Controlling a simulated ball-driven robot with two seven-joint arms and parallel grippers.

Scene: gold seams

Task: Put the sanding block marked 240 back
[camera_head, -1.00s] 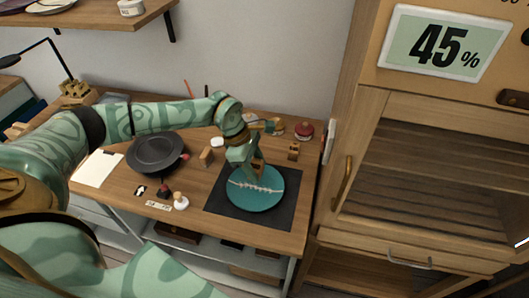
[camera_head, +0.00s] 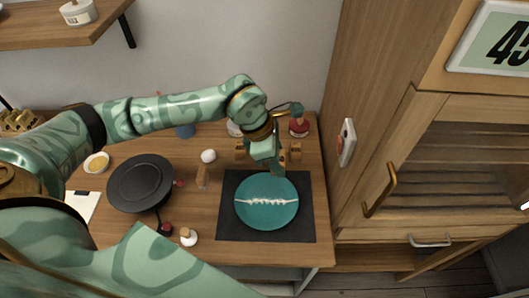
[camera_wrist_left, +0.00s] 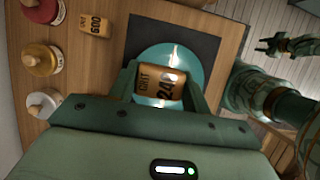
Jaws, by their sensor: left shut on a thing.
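The sanding block marked 240 (camera_wrist_left: 160,86) is orange-brown with dark lettering. My left gripper (camera_wrist_left: 166,90) is shut on it in the wrist view. In the head view my left gripper (camera_head: 272,168) hangs over the back edge of the teal plate (camera_head: 267,215), and the block is mostly hidden by it. Another block, marked 500 (camera_wrist_left: 95,24), stands on the table in the wrist view. A similar small block (camera_head: 241,151) is left of my gripper in the head view, its mark unreadable. My right gripper (camera_wrist_left: 271,46) shows small at the wrist view's right, seemingly open and empty.
The plate with a pale seam lies on a dark mat (camera_head: 230,225). A red-lidded jar (camera_head: 299,126) stands at the back. A cabinet (camera_head: 400,190) stands close on the right.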

